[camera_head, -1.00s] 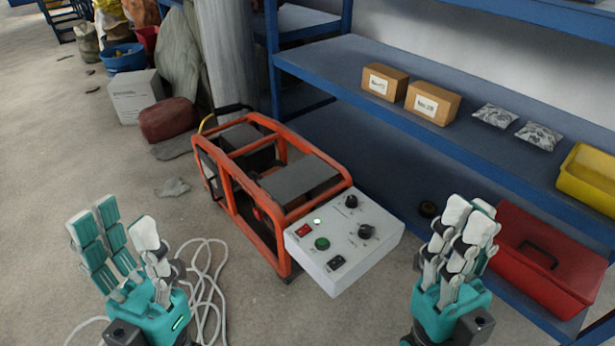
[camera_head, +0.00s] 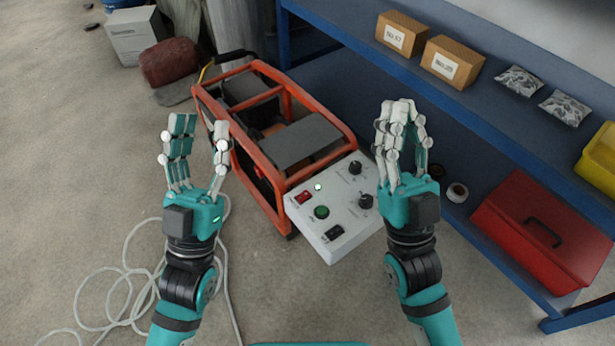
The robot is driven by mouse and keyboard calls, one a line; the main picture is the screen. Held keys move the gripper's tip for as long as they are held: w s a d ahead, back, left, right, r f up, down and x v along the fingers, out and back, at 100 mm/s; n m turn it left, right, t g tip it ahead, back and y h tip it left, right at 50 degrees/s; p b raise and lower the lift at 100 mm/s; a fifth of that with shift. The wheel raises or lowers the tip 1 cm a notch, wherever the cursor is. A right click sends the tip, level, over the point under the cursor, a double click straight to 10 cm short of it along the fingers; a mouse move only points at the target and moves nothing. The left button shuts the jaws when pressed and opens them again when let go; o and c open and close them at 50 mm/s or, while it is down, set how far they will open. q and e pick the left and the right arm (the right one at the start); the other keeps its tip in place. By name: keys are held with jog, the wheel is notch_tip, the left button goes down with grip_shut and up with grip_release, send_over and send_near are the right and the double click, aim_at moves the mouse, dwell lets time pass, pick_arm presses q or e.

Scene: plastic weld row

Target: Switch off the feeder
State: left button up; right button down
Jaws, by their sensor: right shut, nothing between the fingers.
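The feeder (camera_head: 268,158) is an orange tubular-framed machine on the floor in the middle of the head view. Its white control box (camera_head: 330,207) faces up at the front. The box carries a red switch (camera_head: 302,198), a green button (camera_head: 321,212), a black switch (camera_head: 335,232), black knobs (camera_head: 355,168) and a small glowing light (camera_head: 318,187). My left gripper (camera_head: 198,138) is open and empty, left of the frame and apart from the box. My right gripper (camera_head: 402,128) is shut and empty, over the box's right edge; contact cannot be told.
A blue shelf (camera_head: 460,110) runs along the right with cardboard boxes (camera_head: 452,62), plastic bags (camera_head: 520,80) and a yellow bin (camera_head: 600,155). A red toolbox (camera_head: 535,230) and a tape roll (camera_head: 457,192) lie below. White cable (camera_head: 125,300) coils on the floor at left.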

pick_arm(q)
jog(key=w+f+g+y+p, duration=0.3)
jog(key=w+f+g+p, duration=0.3)
jog(key=f, duration=0.5)
notch_tip(320, 180, down, 13)
jog(key=s+a+g+y+p, duration=0.2)
jog(key=g+p, duration=0.2)
jog(key=g, duration=0.4)
pick_arm(e)
jog(key=w+a+f+n+g+h, duration=0.25)
jog(key=w+a+f+g, duration=0.45)
jog(key=w+f+g, duration=0.6)
pick_arm(q)
jog(key=s+a+f+n+g+y+p, duration=0.1)
jog(key=s+a+f+g+p, duration=0.3)
jog(key=s+f+g, duration=0.6)
jog(key=s+a+f+y, duration=0.1)
jog(key=s+f, duration=0.1)
jog(key=s, duration=0.3)
jog(key=shift+s+f, duration=0.2)
jog(key=shift+f, duration=0.05)
pick_arm(e)
jog(key=s+f+n+g+h, duration=0.1)
jog(key=s+f+g, duration=0.3)
jog(key=f, duration=0.8)
jog(key=a+n+g, duration=0.1)
jog(key=g, duration=0.1)
jog(key=shift+f+g, duration=0.15)
jog(key=shift+g, duration=0.25)
